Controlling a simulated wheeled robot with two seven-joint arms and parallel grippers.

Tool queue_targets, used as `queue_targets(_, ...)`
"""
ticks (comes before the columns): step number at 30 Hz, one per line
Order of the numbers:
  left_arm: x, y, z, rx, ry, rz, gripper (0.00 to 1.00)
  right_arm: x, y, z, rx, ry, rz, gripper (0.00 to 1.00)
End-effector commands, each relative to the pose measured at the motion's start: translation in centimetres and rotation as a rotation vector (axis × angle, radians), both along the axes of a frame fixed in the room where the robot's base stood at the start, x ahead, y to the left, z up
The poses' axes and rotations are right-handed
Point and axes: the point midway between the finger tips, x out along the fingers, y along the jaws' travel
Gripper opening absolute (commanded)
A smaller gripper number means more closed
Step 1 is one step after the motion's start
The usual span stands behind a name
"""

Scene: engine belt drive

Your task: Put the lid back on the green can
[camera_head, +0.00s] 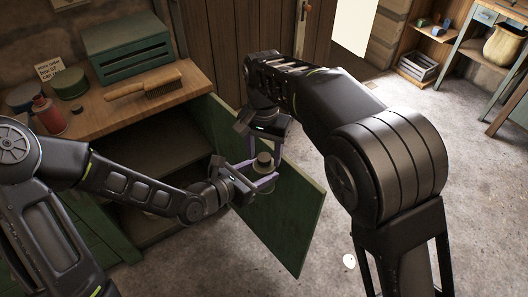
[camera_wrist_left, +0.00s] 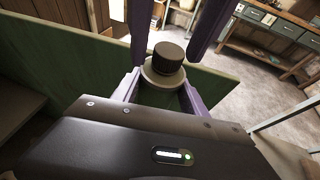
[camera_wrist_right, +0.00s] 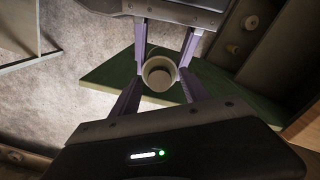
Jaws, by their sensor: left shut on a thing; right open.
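My left gripper (camera_head: 256,177) is shut on a pale round piece with a dark cylindrical top (camera_head: 263,163), held in front of the green door. In the left wrist view the dark top (camera_wrist_left: 168,55) stands on a wider pale disc between the fingers. The right wrist view shows its round pale rim (camera_wrist_right: 159,73) around a darker middle. I cannot tell whether this is the lid. My right gripper (camera_head: 264,146) is open just above it, its fingertips either side. A low round green can (camera_head: 68,84) stands on the bench at the left; its top is unclear.
On the wooden bench (camera_head: 130,109) are a brush (camera_head: 145,84), a green box (camera_head: 127,50), a red can (camera_head: 46,114), a dark tin (camera_head: 23,97) and a small dark cap (camera_head: 76,110). The open green cabinet door (camera_head: 292,205) hangs behind my grippers.

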Motion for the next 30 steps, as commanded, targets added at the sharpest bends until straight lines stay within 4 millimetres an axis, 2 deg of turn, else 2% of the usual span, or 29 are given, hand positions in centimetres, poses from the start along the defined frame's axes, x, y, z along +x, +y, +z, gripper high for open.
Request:
queue_targets(12,0.1,0.0,0.1,-0.001,-0.003,0.001,0.0,0.0,0.0,4.2,0.001,-0.001,0.001,0.53)
queue_targets(20,0.1,0.0,0.1,-0.001,-0.003,0.001,0.0,0.0,0.0,4.4,0.0,0.0,0.0,0.53)
queue_targets(22,0.1,0.0,0.1,-0.001,-0.003,0.001,0.0,0.0,0.0,4.4,0.0,0.0,-0.001,0.5)
queue_targets(28,0.1,0.0,0.1,-0.001,-0.003,0.001,0.0,0.6,-1.3,3.9,0.021,0.02,-0.031,0.5)
queue_targets(30,0.1,0.0,0.1,-0.001,-0.003,0.001,0.0,0.7,-1.2,3.9,0.045,0.032,-0.016,0.5)
